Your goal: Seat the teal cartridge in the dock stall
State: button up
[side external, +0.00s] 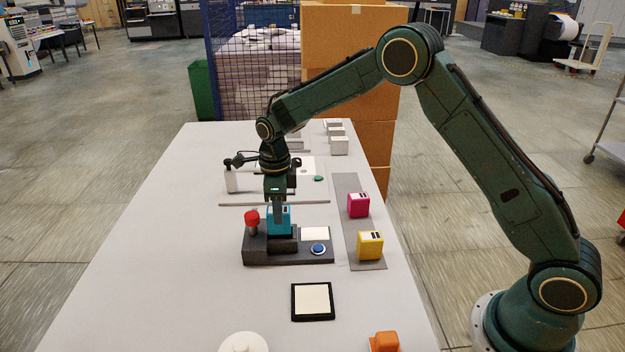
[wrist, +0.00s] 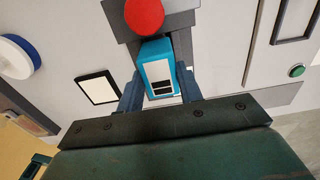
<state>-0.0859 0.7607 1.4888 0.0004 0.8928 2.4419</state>
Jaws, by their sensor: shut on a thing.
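The teal cartridge (side external: 279,219) is at the dark dock (side external: 257,257), upright in the side view. My gripper (side external: 279,215) points down over it and is shut on it. In the wrist view the teal cartridge (wrist: 157,66) sits between the two fingers of my gripper (wrist: 161,95), next to the red knob (wrist: 144,15). The red knob also shows on the dock's left part in the side view (side external: 252,217). The cartridge's lower end is hidden by the dock's front wall, so I cannot tell how deep it sits.
A magenta cartridge (side external: 358,205) and a yellow cartridge (side external: 370,245) stand on a grey strip (side external: 345,190) right of the dock. A blue button (side external: 318,249) is on the dock's right. A black-framed pad (side external: 313,301) lies in front. The table's left side is clear.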

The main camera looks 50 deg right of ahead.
jog(key=shift+f, duration=0.1)
jog(key=shift+f, duration=2)
jog(key=shift+f, duration=0.1)
jog(key=o, duration=1)
jog(key=shift+f, duration=0.1)
jog(key=shift+o, duration=0.2)
notch_tip(320, 180, up, 12)
jog(key=shift+r, duration=0.2)
